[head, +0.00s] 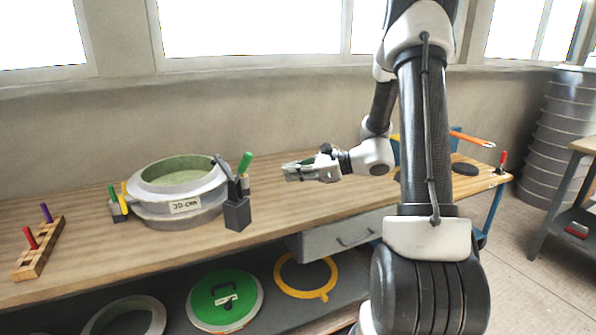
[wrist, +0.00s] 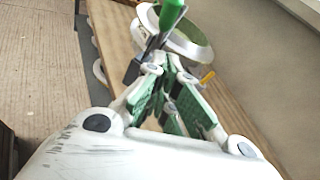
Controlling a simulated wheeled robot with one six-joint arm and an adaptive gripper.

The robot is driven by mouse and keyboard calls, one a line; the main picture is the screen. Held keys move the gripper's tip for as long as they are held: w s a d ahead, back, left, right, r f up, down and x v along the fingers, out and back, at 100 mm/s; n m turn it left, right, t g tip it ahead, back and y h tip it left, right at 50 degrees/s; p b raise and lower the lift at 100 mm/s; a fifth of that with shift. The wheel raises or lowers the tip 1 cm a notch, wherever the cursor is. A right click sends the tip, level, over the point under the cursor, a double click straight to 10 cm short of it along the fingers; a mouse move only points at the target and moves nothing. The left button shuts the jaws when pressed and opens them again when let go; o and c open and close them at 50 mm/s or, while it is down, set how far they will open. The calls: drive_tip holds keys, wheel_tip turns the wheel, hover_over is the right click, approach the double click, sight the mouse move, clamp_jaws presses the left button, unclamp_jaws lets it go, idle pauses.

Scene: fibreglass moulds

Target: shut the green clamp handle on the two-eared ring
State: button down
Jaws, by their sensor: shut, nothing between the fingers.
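The grey two-eared ring (head: 155,208) with a pale green inside sits on the wooden bench, with a label on its front. A clamp on a dark block stands at its right, and its green handle (head: 245,162) points up, tilted slightly right. In the wrist view the green handle (wrist: 172,12) rises at the top, beyond my fingers, with the ring (wrist: 200,50) behind it. My gripper (head: 288,171) is shut and empty, to the right of the green handle and apart from it. A second clamp at the ring's left has green (head: 112,194) and yellow (head: 125,190) parts.
A wooden rack (head: 40,262) with red and purple pegs lies at the bench's left end. A green disc (head: 208,290) and a yellow ring (head: 284,283) lie on the lower shelf. The bench between my gripper and the clamp looks clear.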

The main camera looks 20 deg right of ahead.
sight(241, 170)
drive_tip(key=w+a, duration=0.4)
drive_tip(key=a, duration=0.3)
drive_tip(key=shift+w+a+r, duration=0.2)
drive_tip(key=shift+w+r, duration=0.05)
drive_tip(key=shift+w, duration=0.05)
drive_tip(key=shift+r, duration=0.1)
drive_tip(key=shift+w+a+r+g, duration=0.1)
drive_tip(key=shift+w+r+g, duration=0.1)
drive_tip(key=shift+g, duration=0.1)
drive_tip(key=shift+r+h, duration=0.15)
drive_tip(key=shift+h, duration=0.25)
drive_tip(key=shift+m+g+h, duration=0.3)
drive_tip(key=shift+g+h, duration=0.4)
drive_tip(key=shift+w+a+r, duration=0.6)
drive_tip(key=shift+w+r, duration=0.15)
drive_tip(key=shift+r, duration=0.05)
drive_tip(key=shift+w+a+r, duration=0.6)
drive_tip(key=shift+w+r, duration=0.15)
drive_tip(key=shift+r, duration=0.05)
